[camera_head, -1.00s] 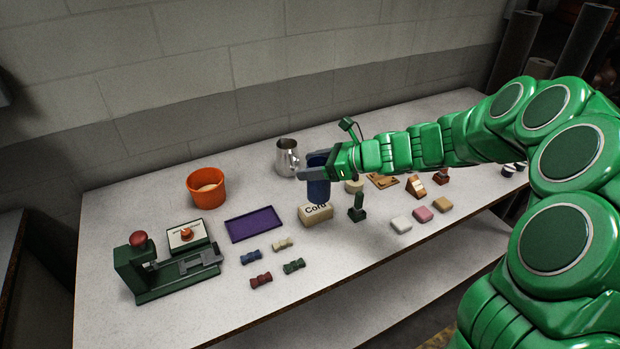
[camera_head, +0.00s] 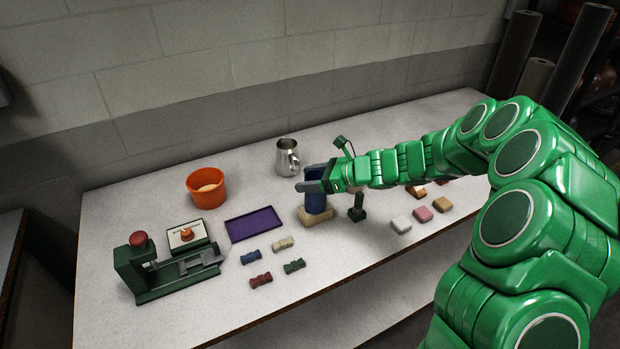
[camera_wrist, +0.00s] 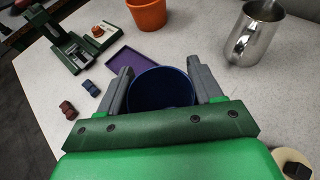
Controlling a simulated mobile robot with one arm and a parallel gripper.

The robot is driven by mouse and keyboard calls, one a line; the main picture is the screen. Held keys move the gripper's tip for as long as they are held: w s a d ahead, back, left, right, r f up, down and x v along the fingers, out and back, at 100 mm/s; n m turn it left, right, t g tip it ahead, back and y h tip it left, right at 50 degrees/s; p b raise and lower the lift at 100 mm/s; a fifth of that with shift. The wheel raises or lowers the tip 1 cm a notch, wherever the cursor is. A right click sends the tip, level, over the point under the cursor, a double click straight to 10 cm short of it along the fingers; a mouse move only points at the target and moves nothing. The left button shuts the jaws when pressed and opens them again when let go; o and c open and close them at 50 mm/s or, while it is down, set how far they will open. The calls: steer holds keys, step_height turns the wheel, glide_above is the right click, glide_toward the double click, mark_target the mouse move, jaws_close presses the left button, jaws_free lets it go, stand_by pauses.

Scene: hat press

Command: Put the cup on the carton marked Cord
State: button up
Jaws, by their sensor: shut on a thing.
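The blue cup (camera_head: 315,203) is upright between the fingers of my gripper (camera_head: 318,184), which is shut on it. In the head view its base is at the top of the beige carton (camera_head: 318,219); I cannot tell whether it bears fully on it. The cup hides the carton's marking now; the earlier head view shows "Cord" on it. In the wrist view I look down into the cup (camera_wrist: 162,88), with a grey finger of my gripper (camera_wrist: 163,82) on either side. The carton is hidden there.
A steel pitcher (camera_head: 287,158) stands behind the cup. A purple tray (camera_head: 254,225), small wrapped pieces (camera_head: 283,244) and an orange bucket (camera_head: 206,187) are to the left. A green stand (camera_head: 357,207) is close on the right. A green press (camera_head: 165,270) is at far left.

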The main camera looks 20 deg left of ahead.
steer(key=shift+f, duration=0.1)
steer(key=o, duration=1.4)
steer(key=v, duration=1.2)
steer(key=shift+d, duration=0.1)
